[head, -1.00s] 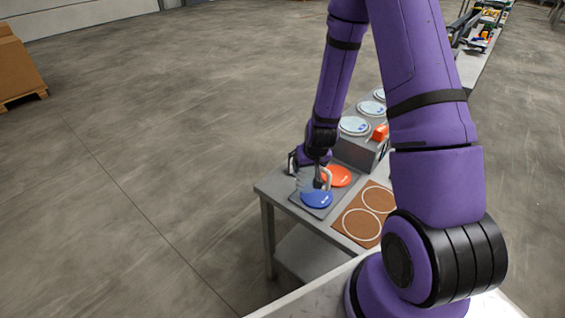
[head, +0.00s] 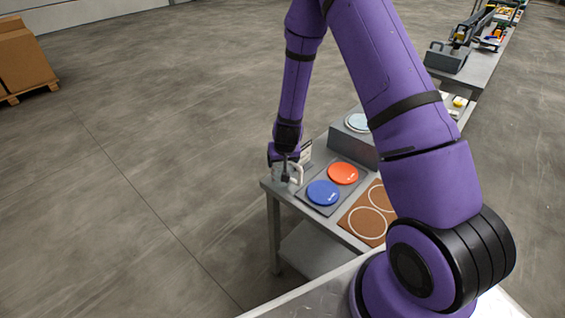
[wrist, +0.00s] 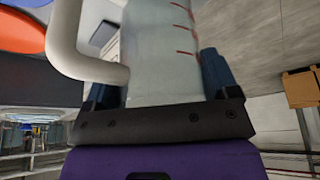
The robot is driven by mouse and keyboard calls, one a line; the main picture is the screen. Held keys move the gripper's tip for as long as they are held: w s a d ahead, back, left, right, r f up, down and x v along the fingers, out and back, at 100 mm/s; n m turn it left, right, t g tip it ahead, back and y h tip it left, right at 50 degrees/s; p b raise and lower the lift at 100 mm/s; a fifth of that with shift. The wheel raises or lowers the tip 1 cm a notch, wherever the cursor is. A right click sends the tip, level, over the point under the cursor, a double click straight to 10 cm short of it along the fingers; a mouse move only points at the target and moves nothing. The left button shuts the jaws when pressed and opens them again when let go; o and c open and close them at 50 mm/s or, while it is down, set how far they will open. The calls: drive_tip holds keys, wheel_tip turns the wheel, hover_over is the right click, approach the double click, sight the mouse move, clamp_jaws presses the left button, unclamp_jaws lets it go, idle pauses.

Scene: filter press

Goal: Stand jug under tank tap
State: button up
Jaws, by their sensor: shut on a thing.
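The jug (wrist: 160,50) is pale and see-through with red level marks and a white handle (wrist: 75,45), seen close up in the wrist view. My gripper (wrist: 155,95) is shut around its body, one dark blue finger on each side. In the head view the jug (head: 297,172) is small and partly hidden by my gripper (head: 286,172), at the left edge of the near table. It is left of the blue disc (head: 323,193) and the orange-red disc (head: 343,173). I cannot make out the tank tap, or whether the jug touches the table.
The discs lie on a grey plate (head: 316,207). A brown mat (head: 352,226) with white rings lies to its right. A grey raised box (head: 350,147) with a round pale lid (head: 358,122) stands behind, partly hidden by my arm. Open floor lies left.

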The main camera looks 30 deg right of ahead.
drive_tip(key=shift+a+f, duration=0.1)
drive_tip(key=shift+f, duration=0.45)
drive_tip(key=o, duration=1.1)
drive_tip(key=shift+f, duration=0.1)
